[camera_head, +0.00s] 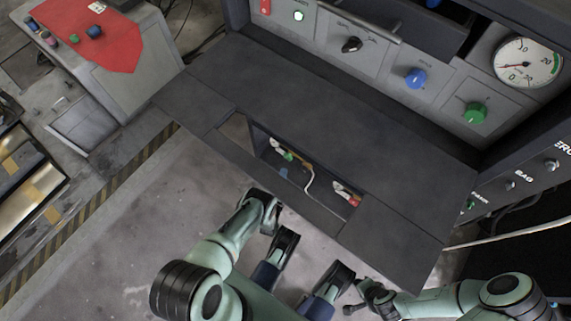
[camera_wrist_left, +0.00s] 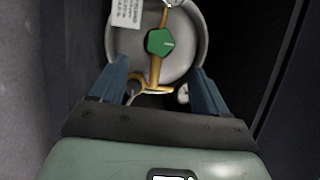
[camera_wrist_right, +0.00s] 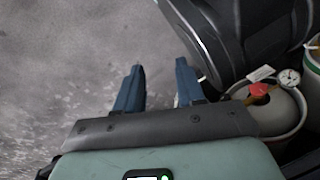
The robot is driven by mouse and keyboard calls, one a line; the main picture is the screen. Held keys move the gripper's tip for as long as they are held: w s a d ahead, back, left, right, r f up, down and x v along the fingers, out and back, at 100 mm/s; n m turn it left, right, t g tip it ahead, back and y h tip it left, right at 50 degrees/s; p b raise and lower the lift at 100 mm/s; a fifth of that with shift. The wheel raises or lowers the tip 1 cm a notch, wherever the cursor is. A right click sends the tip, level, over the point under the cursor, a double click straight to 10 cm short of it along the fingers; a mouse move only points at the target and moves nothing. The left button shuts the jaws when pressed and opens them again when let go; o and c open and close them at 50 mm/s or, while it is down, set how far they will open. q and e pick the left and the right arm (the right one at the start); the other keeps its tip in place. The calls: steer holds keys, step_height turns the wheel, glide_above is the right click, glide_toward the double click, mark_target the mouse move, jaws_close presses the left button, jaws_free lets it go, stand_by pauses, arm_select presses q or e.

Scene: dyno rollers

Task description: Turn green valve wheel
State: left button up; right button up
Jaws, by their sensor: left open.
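The green valve wheel (camera_wrist_left: 160,42) sits on a brass valve stem on top of a pale gas cylinder (camera_wrist_left: 186,60) in the left wrist view. A small green spot, likely the same wheel, shows inside the bench opening in the head view (camera_head: 288,157). My left gripper (camera_wrist_left: 159,66) is open, with its blue fingers either side of the view below the wheel; nothing is between them. In the head view my left gripper (camera_head: 264,205) is at the opening's near edge. My right gripper (camera_wrist_right: 158,66) is open and empty above the floor.
The dark bench top (camera_head: 340,130) surrounds the opening. A panel with a blue knob (camera_head: 415,78), a green knob (camera_head: 475,112) and a gauge (camera_head: 528,62) stands behind. A red valve wheel (camera_wrist_right: 258,92) on another cylinder is right of my right gripper.

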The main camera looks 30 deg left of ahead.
arm_select(q)
steer(key=shift+p+v, duration=0.3)
steer(key=shift+v, duration=1.4)
arm_select(e)
steer(key=shift+w+a+r+t, duration=0.15)
steer(key=shift+w+r+t, duration=0.15)
steer(key=shift+w+r, duration=0.55)
steer(key=shift+f, duration=0.1)
